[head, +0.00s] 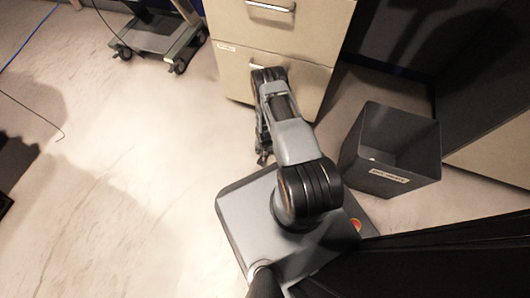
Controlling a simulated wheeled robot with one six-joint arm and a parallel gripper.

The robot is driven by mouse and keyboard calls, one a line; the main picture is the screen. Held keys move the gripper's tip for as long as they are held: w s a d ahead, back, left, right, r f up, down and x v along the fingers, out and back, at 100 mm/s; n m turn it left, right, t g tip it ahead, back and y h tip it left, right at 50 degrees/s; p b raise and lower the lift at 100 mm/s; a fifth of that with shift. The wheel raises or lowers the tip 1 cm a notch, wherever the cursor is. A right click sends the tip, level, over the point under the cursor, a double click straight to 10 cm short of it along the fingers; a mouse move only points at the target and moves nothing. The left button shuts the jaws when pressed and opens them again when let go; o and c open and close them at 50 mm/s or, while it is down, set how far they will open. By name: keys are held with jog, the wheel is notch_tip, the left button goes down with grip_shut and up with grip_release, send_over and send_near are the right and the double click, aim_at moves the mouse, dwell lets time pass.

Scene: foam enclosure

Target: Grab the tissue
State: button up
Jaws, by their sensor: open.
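I cannot make out a tissue for certain in the head view. A small pale spot shows inside the dark grey bin (410,150), near its left inner wall, too small to identify. My gripper (263,158) points down in front of the cabinet, left of my arm's forearm, and is partly hidden by the arm. It is open, and I see nothing between its fingers. The bin stands to the right of my arm, apart from the gripper.
A beige drawer cabinet (230,65) stands just beyond my arm. A wheeled cart (155,38) is at the upper left. A thin dark cable (35,112) lies at the far left. The pale floor (125,190) on the left is mostly clear.

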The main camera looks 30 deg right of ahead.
jog(key=shift+c, duration=0.2)
jog(key=c, duration=1)
jog(key=shift+o, duration=0.2)
